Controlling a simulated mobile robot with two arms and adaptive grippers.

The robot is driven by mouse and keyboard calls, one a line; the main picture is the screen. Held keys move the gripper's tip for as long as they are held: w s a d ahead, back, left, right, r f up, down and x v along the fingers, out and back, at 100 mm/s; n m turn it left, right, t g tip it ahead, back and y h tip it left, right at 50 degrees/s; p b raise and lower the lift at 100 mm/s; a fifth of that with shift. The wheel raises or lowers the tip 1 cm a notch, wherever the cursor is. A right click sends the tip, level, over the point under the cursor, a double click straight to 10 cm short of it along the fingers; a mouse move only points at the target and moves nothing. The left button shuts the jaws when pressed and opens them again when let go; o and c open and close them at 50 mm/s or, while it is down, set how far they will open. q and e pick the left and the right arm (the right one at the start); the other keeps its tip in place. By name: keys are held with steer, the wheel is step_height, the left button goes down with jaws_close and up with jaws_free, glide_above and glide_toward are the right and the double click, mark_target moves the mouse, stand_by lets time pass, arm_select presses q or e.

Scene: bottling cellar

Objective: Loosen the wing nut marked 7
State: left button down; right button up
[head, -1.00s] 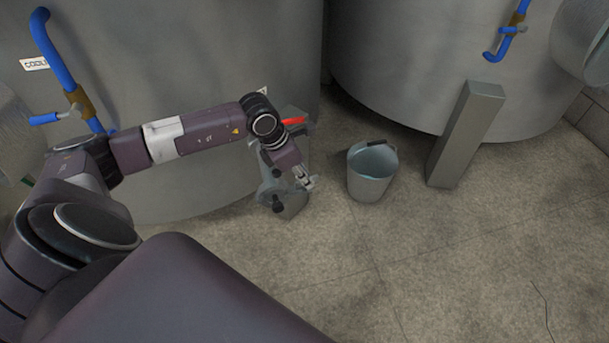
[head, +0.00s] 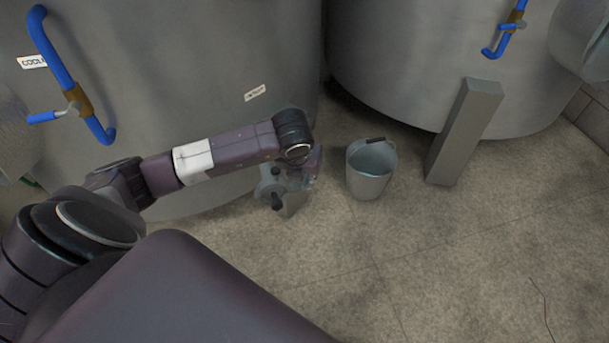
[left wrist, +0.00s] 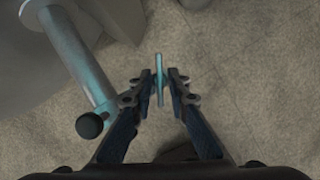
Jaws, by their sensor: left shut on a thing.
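In the left wrist view my left gripper (left wrist: 161,84) is shut on a thin, upright, pale teal piece (left wrist: 160,72), seen edge-on between the fingertips. It looks like a wing nut's wing, but I can read no 7 or other mark on it. In the head view my left gripper is at the grey tank fitting (head: 268,188), mostly hidden by my own wrist. A bar with a black knob (left wrist: 90,125) lies left of the fingers, apart from them. My right gripper is not in view.
A grey bucket (head: 370,180) stands on the floor just right of the gripper. A square metal leg (head: 464,135) stands beyond it under the right tank (head: 420,70). The left tank (head: 200,60) is behind my arm. The floor at front right is mostly clear.

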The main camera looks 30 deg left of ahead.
arm_select(q)
steer(key=n+y, duration=0.1)
steer(key=n, duration=0.2)
steer(key=n+g, duration=0.1)
steer(key=n, duration=0.1)
steer(key=shift+w+d+n+y, duration=0.1)
steer(key=shift+n+y, duration=0.3)
steer(key=shift+g, duration=0.3)
steer(key=c, duration=1.9)
jaws_free()
steer(key=shift+v, duration=6)
